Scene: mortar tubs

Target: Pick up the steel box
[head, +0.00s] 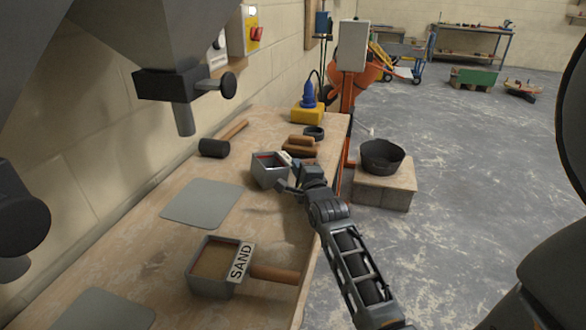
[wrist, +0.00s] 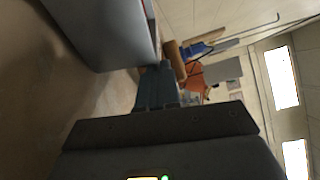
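The steel box (head: 266,179) is a small open grey box with a pale label on its right rim and some red and blue inside. It is over the middle of the wooden bench; I cannot tell if its base touches the bench. My gripper (head: 286,178) is at its right side. In the wrist view, the box's grey wall (wrist: 105,35) fills the top left, and its edge runs down to my gripper's fingertips (wrist: 158,70). The fingers are close together and appear shut on this edge. The exact contact is hidden.
On the bench (head: 160,260) are a sand box (head: 208,285) with a wooden handle, grey plates (head: 200,203), a mallet (head: 214,148), wooden floats (head: 301,146) and a yellow-and-blue tool (head: 308,110). A black tub (head: 381,157) stands on a block to the right. Hoppers overhang the left.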

